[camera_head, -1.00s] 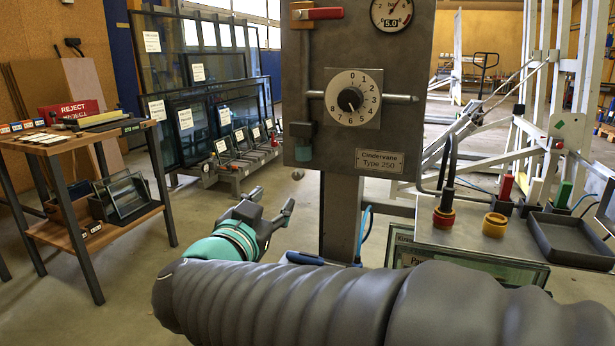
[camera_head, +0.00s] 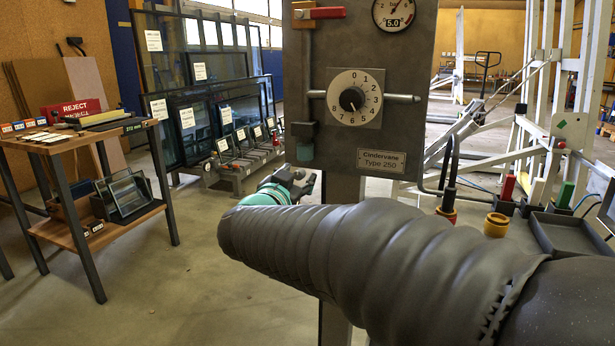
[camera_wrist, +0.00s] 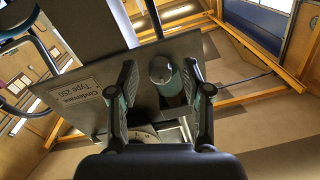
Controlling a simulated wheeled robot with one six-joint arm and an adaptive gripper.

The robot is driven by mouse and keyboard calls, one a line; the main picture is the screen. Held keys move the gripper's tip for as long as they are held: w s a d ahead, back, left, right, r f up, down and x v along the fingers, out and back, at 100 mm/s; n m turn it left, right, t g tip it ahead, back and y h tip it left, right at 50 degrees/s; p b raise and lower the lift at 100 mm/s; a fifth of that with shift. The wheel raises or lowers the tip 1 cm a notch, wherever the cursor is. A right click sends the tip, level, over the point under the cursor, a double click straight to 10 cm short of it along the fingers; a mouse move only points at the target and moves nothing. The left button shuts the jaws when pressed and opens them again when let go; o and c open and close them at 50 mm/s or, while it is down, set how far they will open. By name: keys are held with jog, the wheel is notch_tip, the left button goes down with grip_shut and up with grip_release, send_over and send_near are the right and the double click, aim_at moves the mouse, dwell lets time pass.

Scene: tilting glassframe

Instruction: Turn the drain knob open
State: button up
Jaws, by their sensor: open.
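The drain knob (camera_head: 305,152) is the small teal piece under a dark block at the lower left of the grey panel (camera_head: 340,110). In the wrist view its rounded grey end (camera_wrist: 161,69) faces me, with teal behind it. My gripper (camera_head: 301,181) is just below it in the head view, partly hidden by my arm. In the wrist view my gripper (camera_wrist: 159,75) is open, with one finger on each side of the knob in the picture. The fingers look empty, and I cannot tell whether either touches the knob.
The panel carries a numbered dial (camera_head: 353,98), a gauge (camera_head: 393,12) and a red lever (camera_head: 320,13) above. A wooden table (camera_head: 75,140) stands left, and framed glass panes (camera_head: 205,90) stand behind. A black tray (camera_head: 560,235) lies at the right.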

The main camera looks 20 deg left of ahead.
jog(key=shift+w, duration=0.25)
grip_shut()
